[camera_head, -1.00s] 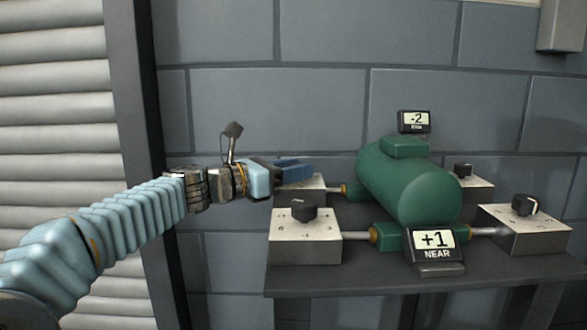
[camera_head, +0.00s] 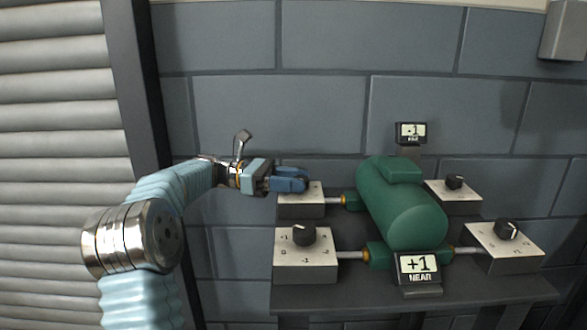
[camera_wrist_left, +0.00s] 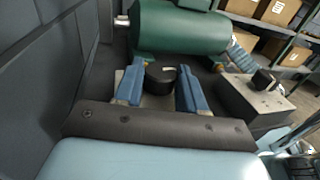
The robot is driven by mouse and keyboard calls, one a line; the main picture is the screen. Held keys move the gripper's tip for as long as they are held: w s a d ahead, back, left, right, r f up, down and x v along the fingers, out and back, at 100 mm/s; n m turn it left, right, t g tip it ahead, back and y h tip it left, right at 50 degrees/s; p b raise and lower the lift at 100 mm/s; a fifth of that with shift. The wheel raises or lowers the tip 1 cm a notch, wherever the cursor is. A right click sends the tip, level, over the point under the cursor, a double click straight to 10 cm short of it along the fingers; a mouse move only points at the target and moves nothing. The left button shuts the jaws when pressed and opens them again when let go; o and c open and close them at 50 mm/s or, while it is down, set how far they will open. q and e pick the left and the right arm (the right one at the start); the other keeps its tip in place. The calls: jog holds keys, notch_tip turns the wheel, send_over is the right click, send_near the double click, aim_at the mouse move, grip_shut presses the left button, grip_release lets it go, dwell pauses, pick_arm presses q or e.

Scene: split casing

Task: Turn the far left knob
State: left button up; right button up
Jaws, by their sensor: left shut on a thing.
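The far left knob (camera_wrist_left: 161,76) is a round black knob with a pale mark, on the far left box (camera_head: 301,206). My left gripper (camera_head: 300,181) has its blue fingers on either side of that knob and is shut on it. In the head view the fingers hide most of the knob. In the left wrist view the knob shows between the two fingers. The far display (camera_head: 411,131) seems to read -1, small and blurred. My right gripper is not in view.
A green tank (camera_head: 400,205) stands in the middle of the dark table (camera_head: 360,300). The near left knob (camera_head: 304,234), near right knob (camera_head: 507,229) and far right knob (camera_head: 454,182) sit on their own boxes. The near display (camera_head: 419,265) reads +1. A block wall is behind.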

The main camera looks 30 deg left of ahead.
pick_arm(q)
jog(key=shift+w+m+g+h, duration=0.15)
jog(key=shift+m+g+h, duration=0.25)
jog(key=shift+m+g, duration=1)
jog(key=shift+g, duration=0.6)
jog(key=o, duration=1.1)
jog(key=a, duration=0.7)
jog(key=shift+s+a, duration=0.3)
